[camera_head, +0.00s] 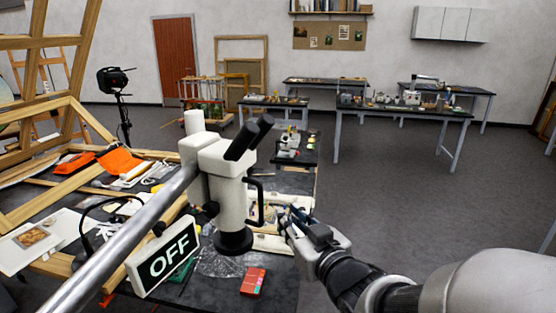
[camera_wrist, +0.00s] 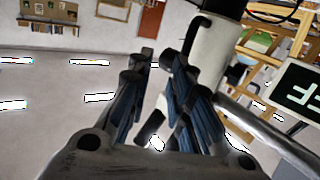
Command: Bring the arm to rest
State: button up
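My gripper (camera_head: 291,217) is raised beside the right edge of the workbench, to the right of a white microscope (camera_head: 222,180). In the wrist view my gripper (camera_wrist: 157,62) shows two dark, blue-padded fingers with a gap between them and nothing held. The microscope (camera_wrist: 208,55) appears just past the right fingertip there; I cannot tell if they touch. My arm reaches in from the lower right in the head view, with its elbow end hidden out of frame.
A metal boom (camera_head: 140,230) carries the microscope across the workbench (camera_head: 225,290). Open grey floor (camera_head: 400,190) lies to the right, with tables behind.

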jog(key=s+d+f+m+g+h+b, duration=0.35)
jog(key=s+d+f+h, duration=0.25)
jog(key=s+d, duration=0.35)
jog(key=s+d+f+m+g+b, duration=0.1)
jog(key=s+f+g, duration=0.2)
jog(key=s, duration=0.6)
jog(key=s+f+g+b, duration=0.1)
jog(key=s+f+g, duration=0.3)
jog(key=s, duration=0.5)
jog(key=shift+s+d+m, duration=0.3)
jog(key=shift+d+m, duration=0.05)
jog(key=shift+d, duration=0.05)
jog(key=shift+f, duration=0.1)
